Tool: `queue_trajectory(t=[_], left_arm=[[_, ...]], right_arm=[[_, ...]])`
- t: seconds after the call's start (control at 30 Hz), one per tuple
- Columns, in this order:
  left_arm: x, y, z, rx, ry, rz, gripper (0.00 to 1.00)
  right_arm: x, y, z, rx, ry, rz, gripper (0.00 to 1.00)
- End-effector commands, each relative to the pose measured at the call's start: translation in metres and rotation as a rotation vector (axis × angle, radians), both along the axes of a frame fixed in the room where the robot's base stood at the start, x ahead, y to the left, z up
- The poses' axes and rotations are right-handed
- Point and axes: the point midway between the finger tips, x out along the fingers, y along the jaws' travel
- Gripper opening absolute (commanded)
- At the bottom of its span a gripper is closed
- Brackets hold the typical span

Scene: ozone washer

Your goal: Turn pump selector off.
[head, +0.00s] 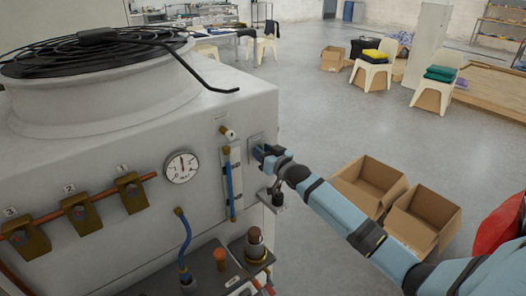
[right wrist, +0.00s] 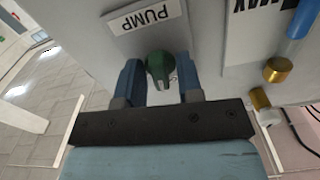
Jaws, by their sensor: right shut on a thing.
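The pump selector is a green knob (right wrist: 160,68) on the machine's panel, beside a white label (right wrist: 146,18) reading "PUMP". My right gripper (right wrist: 160,82) has its two blue fingers on either side of the knob and is shut on it. In the head view my right gripper (head: 263,153) reaches from the right to a small grey plate (head: 255,141) near the cabinet's right edge. The knob is hidden there behind the gripper. My left gripper is not in view.
The grey cabinet (head: 130,150) carries a round gauge (head: 182,166), a blue tube gauge (head: 230,182) and brass valves (head: 78,212) on a copper pipe. A cylindrical fitting (head: 255,243) stands below the gripper. Open cardboard boxes (head: 368,185) lie on the floor to the right.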

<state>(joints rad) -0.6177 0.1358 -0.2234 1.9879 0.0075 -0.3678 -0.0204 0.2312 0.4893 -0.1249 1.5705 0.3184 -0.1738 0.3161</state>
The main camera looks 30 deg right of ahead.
Motion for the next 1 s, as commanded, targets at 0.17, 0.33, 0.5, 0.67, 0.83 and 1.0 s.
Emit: queue_trajectory(t=[0.17,0.33,0.5,0.67,0.83,1.0], left_arm=[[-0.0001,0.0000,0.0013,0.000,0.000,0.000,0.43],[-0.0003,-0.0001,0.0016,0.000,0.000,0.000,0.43],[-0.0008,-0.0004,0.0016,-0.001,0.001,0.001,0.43],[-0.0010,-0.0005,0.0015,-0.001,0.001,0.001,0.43],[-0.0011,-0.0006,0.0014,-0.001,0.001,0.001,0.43],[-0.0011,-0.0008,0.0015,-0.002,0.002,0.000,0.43]], right_arm=[[-0.0001,-0.0002,-0.0004,-0.082,-0.004,0.000,0.10],[-0.0001,0.0000,-0.0006,-0.124,-0.008,0.000,0.10],[-0.0001,0.0000,-0.0008,-0.141,-0.009,0.000,0.10],[-0.0001,0.0000,-0.0008,-0.143,-0.009,0.000,0.10],[-0.0001,0.0000,-0.0008,-0.142,-0.009,0.000,0.10],[-0.0001,0.0000,-0.0006,-0.142,-0.010,0.000,0.40]])
